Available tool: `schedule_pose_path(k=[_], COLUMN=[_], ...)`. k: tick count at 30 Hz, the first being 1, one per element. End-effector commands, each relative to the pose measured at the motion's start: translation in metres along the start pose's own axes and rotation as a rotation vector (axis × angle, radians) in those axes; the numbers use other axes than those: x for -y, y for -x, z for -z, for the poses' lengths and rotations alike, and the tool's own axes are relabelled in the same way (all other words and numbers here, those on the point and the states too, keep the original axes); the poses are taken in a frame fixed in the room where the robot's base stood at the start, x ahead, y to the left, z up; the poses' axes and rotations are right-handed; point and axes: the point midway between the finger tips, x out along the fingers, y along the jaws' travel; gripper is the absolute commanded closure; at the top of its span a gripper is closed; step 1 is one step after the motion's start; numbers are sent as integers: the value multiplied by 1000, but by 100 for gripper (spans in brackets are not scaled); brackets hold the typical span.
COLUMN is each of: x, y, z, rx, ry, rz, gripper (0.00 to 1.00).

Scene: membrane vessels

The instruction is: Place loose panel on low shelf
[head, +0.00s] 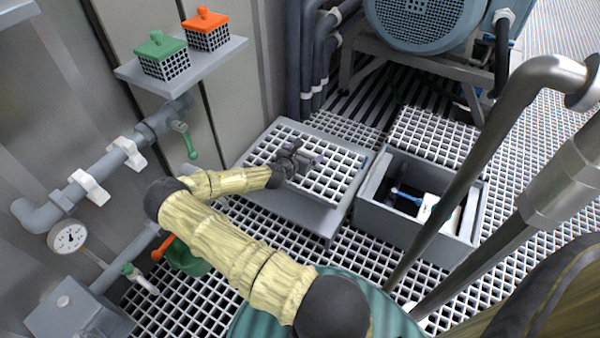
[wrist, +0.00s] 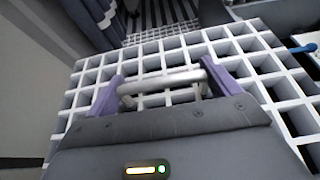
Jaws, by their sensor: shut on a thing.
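The loose panel (head: 338,187) is a white square grating, lying about level on or just above a grey low shelf (head: 285,208) in the middle of the head view. Whether it touches the shelf I cannot tell. My gripper (head: 305,160) is over the panel's middle, with its purple fingers shut on the panel's handle. In the wrist view, my gripper (wrist: 162,88) has a finger at each end of the pale bar handle (wrist: 160,80), and the panel's grid (wrist: 255,62) spreads around it. My gripper hides part of the panel.
An open grey box (head: 405,225) with a blue-handled tool and a white item inside stands right of the shelf. Silver pipes (head: 490,140) rise at the right. A wall shelf (head: 190,68) holds green and orange-lidded cages. A gauge (head: 70,236) and pipework line the left wall.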

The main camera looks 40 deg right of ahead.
Motion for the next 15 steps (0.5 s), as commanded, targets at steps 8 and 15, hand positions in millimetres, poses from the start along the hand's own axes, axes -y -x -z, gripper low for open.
schedule_pose_path(k=[8, 15], x=[0, 0], y=[-20, -20], z=[45, 45], rx=[4, 4], ry=[-4, -3], rz=[0, 0], gripper=[61, 61])
